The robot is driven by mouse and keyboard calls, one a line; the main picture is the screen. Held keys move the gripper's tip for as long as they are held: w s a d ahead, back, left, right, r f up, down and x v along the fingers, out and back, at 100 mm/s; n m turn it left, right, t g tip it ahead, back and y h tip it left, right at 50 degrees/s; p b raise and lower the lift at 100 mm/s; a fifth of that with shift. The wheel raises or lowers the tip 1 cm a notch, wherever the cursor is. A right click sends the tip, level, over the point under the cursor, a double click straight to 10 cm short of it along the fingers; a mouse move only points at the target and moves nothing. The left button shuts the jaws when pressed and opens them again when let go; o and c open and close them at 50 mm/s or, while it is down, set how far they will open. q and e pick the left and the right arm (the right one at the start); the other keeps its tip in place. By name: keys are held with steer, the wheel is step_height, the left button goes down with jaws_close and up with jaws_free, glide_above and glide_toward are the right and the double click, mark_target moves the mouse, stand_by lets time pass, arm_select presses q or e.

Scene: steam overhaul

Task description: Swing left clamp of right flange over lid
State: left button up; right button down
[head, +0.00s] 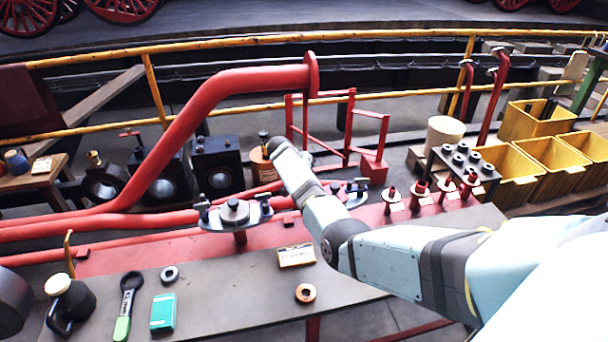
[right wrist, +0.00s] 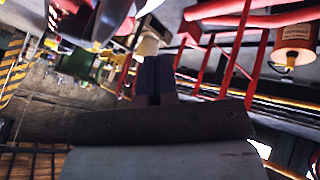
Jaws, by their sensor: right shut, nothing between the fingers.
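The right flange (head: 354,198) stands on the red pipework, mostly behind my right forearm in the head view. A lid knob (head: 336,188) and the right-hand clamp (head: 361,186) show at its right side. Its left clamp is hidden by my arm. My right gripper (right wrist: 147,76) is shut and empty in the right wrist view, fingers together. In the head view the arm's end lies above and beyond the flange; the fingers are not clearly seen. A grey metal part (right wrist: 88,22) lies left of the fingertips; I cannot tell which. My left gripper is not in view.
The left flange (head: 236,212) has a lid and side clamps. A grey bench (head: 220,300) in front holds a teal box (head: 163,312), a green-handled tool (head: 124,325) and a ring (head: 306,293). A red pipe (head: 200,105) arches behind. Yellow bins (head: 510,170) stand right.

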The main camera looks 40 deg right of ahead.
steer(key=w+a+r, duration=0.3)
steer(key=w+r, duration=0.3)
steer(key=r, duration=0.2)
steer(key=shift+a, duration=0.15)
stand_by(0.4)
